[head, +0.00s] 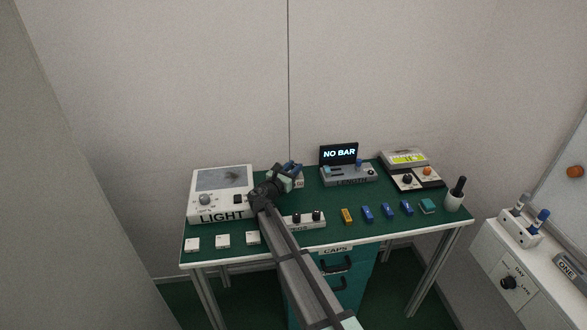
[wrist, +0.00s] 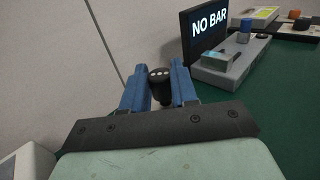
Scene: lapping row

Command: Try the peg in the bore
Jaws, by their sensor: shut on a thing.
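My gripper (head: 291,169) is over the back middle of the green table. In the wrist view its two blue fingers (wrist: 160,84) are shut on a black, round-ended piece (wrist: 160,74) with pale dots on its end. This looks like the peg, but its lower part is hidden between the fingers. A small white block (head: 299,183) stands just below and beside my gripper in the head view, partly hidden by it. I cannot tell whether it has the bore or whether the held piece touches it.
The LIGHT box (head: 222,188) stands left. The LENGTH device (head: 348,175) with its NO BAR screen (head: 339,154) stands right of my gripper. A white block with black knobs (head: 304,220), several blue blocks (head: 368,214) and white blocks (head: 192,244) line the front. A cup (head: 454,202) stands far right.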

